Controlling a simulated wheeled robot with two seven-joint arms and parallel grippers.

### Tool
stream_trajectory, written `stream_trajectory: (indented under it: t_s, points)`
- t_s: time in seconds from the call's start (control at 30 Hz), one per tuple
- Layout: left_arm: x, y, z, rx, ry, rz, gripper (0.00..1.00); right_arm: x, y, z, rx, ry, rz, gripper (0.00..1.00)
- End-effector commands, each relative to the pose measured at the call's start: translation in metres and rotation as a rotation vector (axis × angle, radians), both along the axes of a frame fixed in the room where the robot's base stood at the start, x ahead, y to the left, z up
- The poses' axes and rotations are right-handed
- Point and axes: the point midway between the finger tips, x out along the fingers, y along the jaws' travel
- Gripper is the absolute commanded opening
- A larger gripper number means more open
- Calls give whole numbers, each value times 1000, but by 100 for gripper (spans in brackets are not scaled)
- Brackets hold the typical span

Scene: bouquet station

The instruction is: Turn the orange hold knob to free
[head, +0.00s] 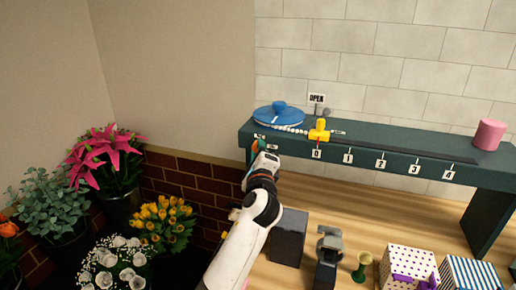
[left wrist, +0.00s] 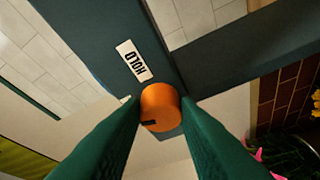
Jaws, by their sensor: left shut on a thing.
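The orange hold knob (left wrist: 160,106) shows in the left wrist view, on the dark green shelf beside a white HOLD label (left wrist: 133,61). It has a dark mark near its lower edge. My left gripper (left wrist: 162,110) has its two green fingers on either side of the knob and is shut on it. In the head view my left gripper (head: 262,160) is at the left end of the shelf, and the knob is mostly hidden there. My right gripper is not in view.
The dark green shelf (head: 400,165) carries a blue disc (head: 278,116), a yellow slider (head: 319,131), numbered tags and a pink cylinder (head: 489,134). Flower buckets stand at left. Boxes (head: 408,268) and a dark block (head: 288,238) stand on the wooden table below.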

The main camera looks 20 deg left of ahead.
Motion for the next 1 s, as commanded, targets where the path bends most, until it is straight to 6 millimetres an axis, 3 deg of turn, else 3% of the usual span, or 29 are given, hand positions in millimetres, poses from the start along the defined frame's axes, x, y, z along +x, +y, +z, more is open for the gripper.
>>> stream_trajectory:
  t_s: [0.4, 1.0]
  points:
    - [0, -1, 3, -259, 13, 0, 5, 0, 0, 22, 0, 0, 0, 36]
    - [0, 0, 1, -327, 14, 1, 5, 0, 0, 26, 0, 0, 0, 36]
